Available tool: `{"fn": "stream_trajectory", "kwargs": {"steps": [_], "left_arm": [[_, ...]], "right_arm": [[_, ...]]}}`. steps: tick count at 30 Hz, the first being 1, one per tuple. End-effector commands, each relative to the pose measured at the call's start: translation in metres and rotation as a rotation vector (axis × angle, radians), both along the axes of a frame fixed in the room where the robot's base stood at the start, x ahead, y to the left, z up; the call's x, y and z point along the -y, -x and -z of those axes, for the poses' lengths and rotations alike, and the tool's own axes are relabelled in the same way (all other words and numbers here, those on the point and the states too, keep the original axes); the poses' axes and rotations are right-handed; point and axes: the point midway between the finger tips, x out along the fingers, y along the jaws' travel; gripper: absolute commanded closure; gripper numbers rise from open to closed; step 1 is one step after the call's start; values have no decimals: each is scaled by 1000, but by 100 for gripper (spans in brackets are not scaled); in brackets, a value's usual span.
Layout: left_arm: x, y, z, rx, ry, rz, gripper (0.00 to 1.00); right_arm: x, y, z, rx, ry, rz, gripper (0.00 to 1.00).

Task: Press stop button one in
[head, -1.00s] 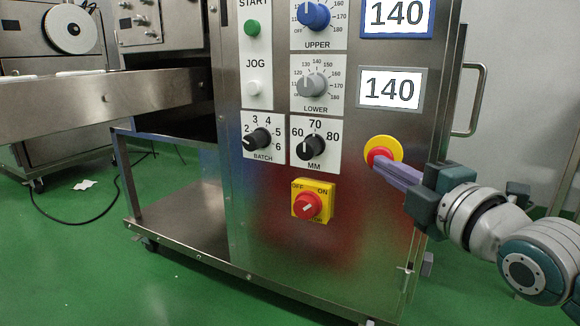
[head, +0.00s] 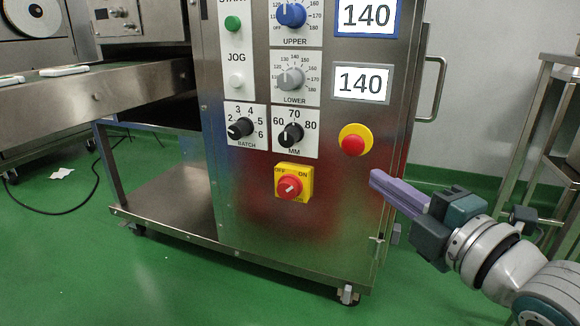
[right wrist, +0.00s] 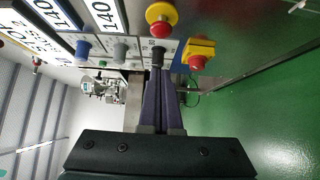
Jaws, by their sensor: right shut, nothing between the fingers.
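The red stop button (head: 353,145) sits on a round yellow base on the steel machine's front panel, below the lower 140 display. It also shows in the right wrist view (right wrist: 160,29), ahead of the fingers. My right gripper (head: 374,178) is shut and empty, its purple fingers together. In the head view its tips are below and to the right of the button, apart from it. In the right wrist view the closed fingers (right wrist: 158,75) point towards the panel. My left gripper is not in view.
A red rotary switch on a yellow plate (head: 293,183) sits lower left of the button. Batch (head: 241,127) and MM (head: 291,134) knobs are left of it. A steel handle (head: 436,88) juts from the machine's right side. A steel rack (head: 545,130) stands at the right.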

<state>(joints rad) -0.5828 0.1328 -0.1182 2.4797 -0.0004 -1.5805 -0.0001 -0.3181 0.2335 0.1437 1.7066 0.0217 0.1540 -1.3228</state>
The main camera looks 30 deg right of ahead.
Motion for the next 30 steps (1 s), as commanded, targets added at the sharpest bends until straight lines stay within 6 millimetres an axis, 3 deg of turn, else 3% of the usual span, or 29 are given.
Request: {"fn": "stream_trajectory", "kwargs": {"steps": [3,9,25,28,30], "left_arm": [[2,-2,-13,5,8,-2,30],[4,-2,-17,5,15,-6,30],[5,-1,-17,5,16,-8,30],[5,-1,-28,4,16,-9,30],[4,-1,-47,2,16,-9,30]], "right_arm": [[-2,19,-3,-2,-1,0,100],[-3,33,-1,1,-2,-1,100],[-3,33,-1,2,-1,-1,100],[-4,33,-11,-10,-18,0,100],[-7,33,-27,-35,-51,1,100]]}}
